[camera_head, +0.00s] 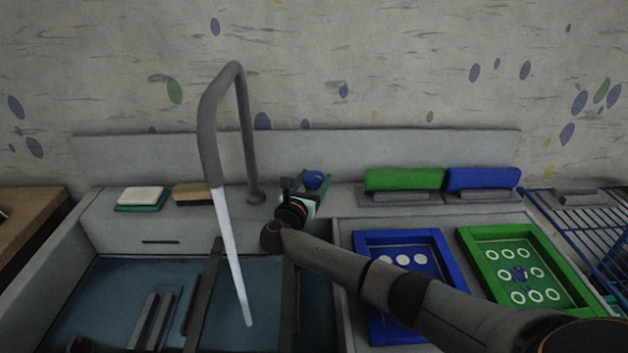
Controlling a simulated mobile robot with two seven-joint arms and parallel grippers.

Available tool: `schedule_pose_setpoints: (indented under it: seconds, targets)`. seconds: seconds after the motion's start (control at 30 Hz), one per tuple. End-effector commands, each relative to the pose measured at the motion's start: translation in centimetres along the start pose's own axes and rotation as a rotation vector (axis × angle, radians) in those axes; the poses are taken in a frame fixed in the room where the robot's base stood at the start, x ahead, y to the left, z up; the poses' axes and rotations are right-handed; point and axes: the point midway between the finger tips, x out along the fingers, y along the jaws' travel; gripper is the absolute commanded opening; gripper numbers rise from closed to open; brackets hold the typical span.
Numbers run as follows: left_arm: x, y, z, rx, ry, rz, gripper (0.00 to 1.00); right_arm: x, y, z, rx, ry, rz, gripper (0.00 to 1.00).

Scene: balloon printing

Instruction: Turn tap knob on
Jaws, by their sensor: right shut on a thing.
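The grey gooseneck tap (212,130) rises from the back ledge of the sink and bends toward me. A pale, straight stream of water (232,260) runs from its spout down into the sink. The blue tap knob (313,179) is on the ledge just right of the tap's base. My right gripper (306,190) reaches in from the lower right and is shut on the knob. Its fingers and wrist hide the knob's lower part. I cannot make out my left gripper.
The sink (120,285) with dark bars lies below the tap. A blue frame (362,275) and a green frame (475,262) lie at right under my right arm. A white block (141,193), a green block (404,178) and a blue block (483,178) line the ledge.

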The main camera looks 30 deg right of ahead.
Motion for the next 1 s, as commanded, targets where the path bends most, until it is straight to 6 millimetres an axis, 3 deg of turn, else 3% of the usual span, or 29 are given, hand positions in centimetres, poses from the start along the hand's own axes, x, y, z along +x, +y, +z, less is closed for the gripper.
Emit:
schedule_pose_setpoints:
  seconds: [0.03, 0.4, 0.67, 0.83, 1.0]
  targets:
    - [0.0, 0.0, 0.1, 0.000, -0.002, 0.000, 0.50, 0.0, 0.0, -0.1, 0.000, 0.001, -0.001, 0.49]
    - [-0.2, 0.0, 0.6, -0.002, -0.012, -0.001, 0.50, 0.0, -0.1, -0.1, -0.001, 0.001, -0.001, 0.10]
    - [-0.8, -0.1, 0.0, -0.002, -0.008, -0.003, 0.50, 0.0, -0.1, 0.1, -0.003, 0.002, 0.032, 0.10]
    - [-1.9, -0.6, -1.2, -0.002, 0.006, -0.019, 0.50, 0.0, -0.2, 0.3, -0.005, 0.002, 0.118, 0.10]
    - [-3.1, -1.4, -0.9, -0.006, -0.011, -0.039, 0.50, -0.1, -0.2, 0.2, -0.006, 0.004, 0.245, 0.10]
